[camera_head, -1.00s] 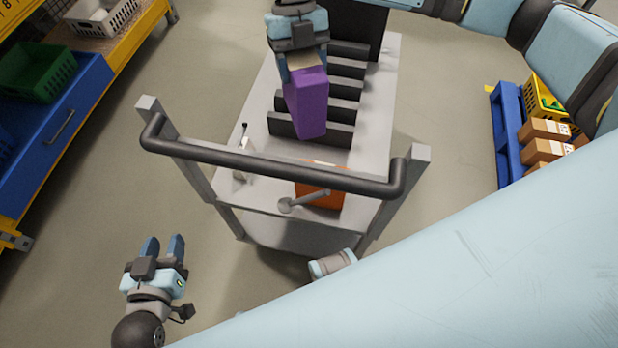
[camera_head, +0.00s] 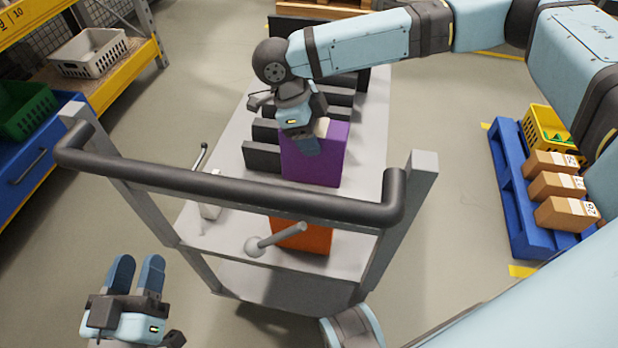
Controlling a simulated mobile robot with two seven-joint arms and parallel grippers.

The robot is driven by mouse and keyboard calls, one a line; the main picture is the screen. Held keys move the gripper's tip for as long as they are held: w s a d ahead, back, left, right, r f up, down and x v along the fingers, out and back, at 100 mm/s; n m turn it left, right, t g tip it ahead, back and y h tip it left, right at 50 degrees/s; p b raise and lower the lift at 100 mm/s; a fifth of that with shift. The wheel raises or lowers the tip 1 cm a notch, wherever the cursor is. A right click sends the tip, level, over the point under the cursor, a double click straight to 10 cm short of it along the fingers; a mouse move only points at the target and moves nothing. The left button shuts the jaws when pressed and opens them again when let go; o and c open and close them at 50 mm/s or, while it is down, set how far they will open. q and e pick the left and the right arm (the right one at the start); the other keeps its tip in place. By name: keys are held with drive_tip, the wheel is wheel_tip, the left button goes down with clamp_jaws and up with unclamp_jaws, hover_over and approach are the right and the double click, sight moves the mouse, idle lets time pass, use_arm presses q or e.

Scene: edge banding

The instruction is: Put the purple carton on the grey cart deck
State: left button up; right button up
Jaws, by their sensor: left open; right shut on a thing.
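The purple carton (camera_head: 322,163) is upright at the cart, in front of the dark dividers. My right gripper (camera_head: 312,140) is shut on its upper left part. Whether the carton's base touches the deck I cannot tell. The grey cart deck (camera_head: 368,150) runs away from me behind the dark push handle. My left gripper (camera_head: 137,275) is open and empty at the lower left, in front of the cart and apart from it.
Black dividers (camera_head: 262,157) stand on the deck. An orange box (camera_head: 302,236) and a ball-ended lever (camera_head: 272,240) are near the handle (camera_head: 230,188). A blue pallet (camera_head: 515,205) with cartons is at right; shelving with bins (camera_head: 92,52) is at left.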

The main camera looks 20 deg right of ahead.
sight(312, 169)
wheel_tip(312, 169, down, 6)
drive_tip(key=shift+r+b, duration=0.1)
drive_tip(key=shift+b, duration=0.7)
wheel_tip(312, 169, down, 5)
drive_tip(key=shift+b, duration=0.9)
use_arm(q)
drive_tip(key=shift+d+f+g+h, duration=0.15)
drive_tip(key=shift+d+f+h, duration=0.1)
drive_tip(key=shift+f, duration=0.25)
drive_tip(key=shift+d+f+g+h, duration=0.15)
drive_tip(key=shift+d+f, duration=0.1)
drive_tip(key=shift+f, duration=0.2)
use_arm(e)
drive_tip(key=shift+r, duration=0.1)
drive_tip(key=o, duration=1.4)
use_arm(q)
drive_tip(key=shift+r, duration=0.1)
